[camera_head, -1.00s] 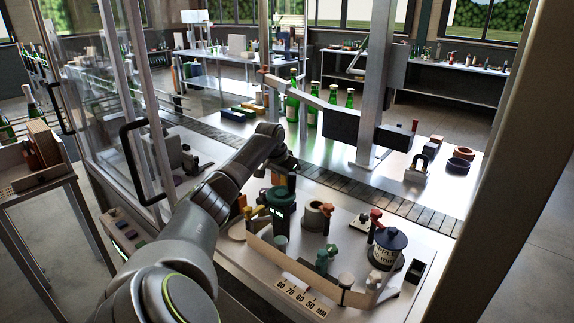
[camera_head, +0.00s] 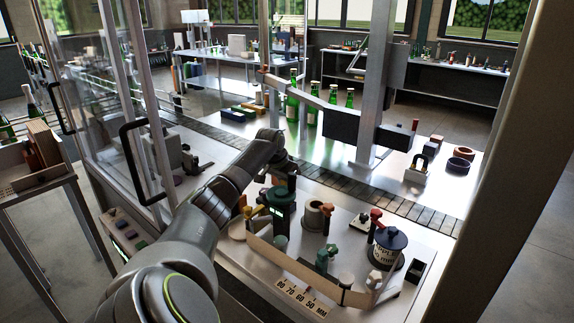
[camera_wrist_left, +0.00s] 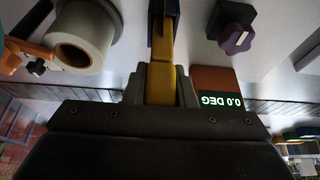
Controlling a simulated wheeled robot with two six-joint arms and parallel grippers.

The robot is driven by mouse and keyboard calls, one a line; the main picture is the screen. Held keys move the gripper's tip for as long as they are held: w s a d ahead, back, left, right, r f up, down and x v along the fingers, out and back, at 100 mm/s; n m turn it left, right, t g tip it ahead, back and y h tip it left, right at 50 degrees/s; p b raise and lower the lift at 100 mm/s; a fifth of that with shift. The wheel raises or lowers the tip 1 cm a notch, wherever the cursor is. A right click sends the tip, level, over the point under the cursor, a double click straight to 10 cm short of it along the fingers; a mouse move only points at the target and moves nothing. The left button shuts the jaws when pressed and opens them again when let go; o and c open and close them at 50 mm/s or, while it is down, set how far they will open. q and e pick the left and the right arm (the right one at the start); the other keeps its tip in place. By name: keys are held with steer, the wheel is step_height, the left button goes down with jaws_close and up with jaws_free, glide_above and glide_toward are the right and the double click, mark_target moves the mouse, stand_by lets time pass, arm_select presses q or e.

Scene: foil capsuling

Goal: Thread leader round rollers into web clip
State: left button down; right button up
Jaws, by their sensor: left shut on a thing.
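A pale cream strip (camera_head: 290,268), which looks like the leader, stands on edge along the front of the bench plate. It runs from the left side to a white-topped roller (camera_head: 346,280) and on toward a dark-capped spool (camera_head: 390,250) at right. In the wrist view my left gripper (camera_wrist_left: 160,84) is shut on a yellow bar (camera_wrist_left: 160,85), whose far end meets a dark blue part. I cannot make out the web clip. My right gripper is out of view.
A display reading 0.0 DEG (camera_wrist_left: 221,101) sits close beside the gripper. A pale hollow roller (camera_wrist_left: 85,38) and a purple knob (camera_wrist_left: 236,28) flank it. A teal fixture (camera_head: 325,258), a red-topped post (camera_head: 375,220) and a numbered scale (camera_head: 302,298) crowd the plate.

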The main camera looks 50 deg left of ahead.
arm_select(q)
steer(key=shift+f, duration=0.3)
steer(key=c, duration=1.1)
jaws_free()
steer(key=b+v, duration=0.4)
steer(key=v, duration=1.3)
steer(key=shift+r, duration=0.2)
